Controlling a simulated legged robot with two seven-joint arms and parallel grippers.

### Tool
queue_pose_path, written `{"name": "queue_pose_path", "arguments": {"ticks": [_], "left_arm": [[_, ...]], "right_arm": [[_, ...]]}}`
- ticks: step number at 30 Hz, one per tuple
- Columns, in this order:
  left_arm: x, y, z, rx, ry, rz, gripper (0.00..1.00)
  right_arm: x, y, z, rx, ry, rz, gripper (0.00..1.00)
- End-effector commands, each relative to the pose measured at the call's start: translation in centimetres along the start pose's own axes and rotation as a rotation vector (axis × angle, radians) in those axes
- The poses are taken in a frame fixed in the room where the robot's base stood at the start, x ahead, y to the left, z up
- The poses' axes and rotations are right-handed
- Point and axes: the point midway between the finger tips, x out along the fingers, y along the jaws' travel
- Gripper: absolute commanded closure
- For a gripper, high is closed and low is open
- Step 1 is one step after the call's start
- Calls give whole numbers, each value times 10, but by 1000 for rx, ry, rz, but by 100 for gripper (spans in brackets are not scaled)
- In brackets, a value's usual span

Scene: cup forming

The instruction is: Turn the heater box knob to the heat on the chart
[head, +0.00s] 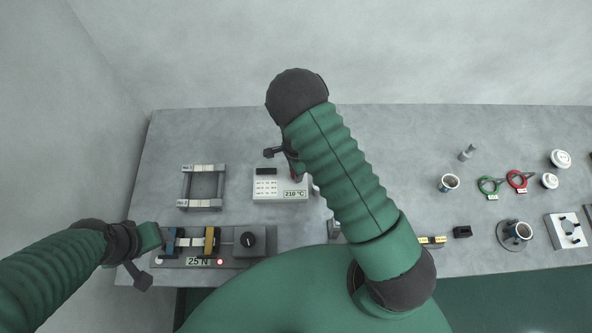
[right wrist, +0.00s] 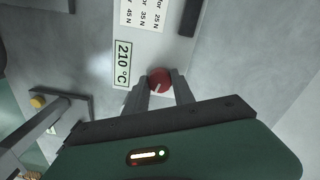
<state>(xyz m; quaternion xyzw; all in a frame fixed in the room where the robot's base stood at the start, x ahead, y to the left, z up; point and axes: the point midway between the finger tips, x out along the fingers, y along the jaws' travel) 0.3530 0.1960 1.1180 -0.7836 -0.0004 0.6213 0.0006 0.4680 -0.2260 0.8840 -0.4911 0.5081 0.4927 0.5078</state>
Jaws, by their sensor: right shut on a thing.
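The white heater box (head: 268,193) stands left of centre on the table. Its display (head: 294,194) reads 210 °C, and it also shows in the right wrist view (right wrist: 123,63). A printed chart (head: 266,186) is on its face; the right wrist view shows part of its lines (right wrist: 143,14), for 25 N, 35 N and 45 N. The red knob (right wrist: 159,80) sits between the fingers of my right gripper (right wrist: 160,88), which is shut on it. In the head view the right arm mostly hides the knob. My left gripper (head: 148,238) is beside the force rig, its jaws unclear.
The force rig (head: 225,262) has a black dial (head: 247,240) and a display reading 25 N (head: 198,261). A grey frame (head: 186,188) stands behind it. Cups (head: 449,182), green (head: 488,186) and red (head: 518,180) rings, and white round pieces lie at the right.

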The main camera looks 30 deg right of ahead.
Motion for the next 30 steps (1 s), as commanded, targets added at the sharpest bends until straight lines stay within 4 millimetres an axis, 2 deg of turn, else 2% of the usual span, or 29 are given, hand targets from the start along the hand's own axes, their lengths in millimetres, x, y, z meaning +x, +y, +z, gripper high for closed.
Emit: {"name": "queue_pose_path", "arguments": {"ticks": [12,30], "left_arm": [[-6,0,-1,0,0,0,37],[-6,0,-2,0,0,0,37]], "right_arm": [[-1,-2,2,233,-2,-4,100],[-1,-4,1,284,-3,-7,100]]}}
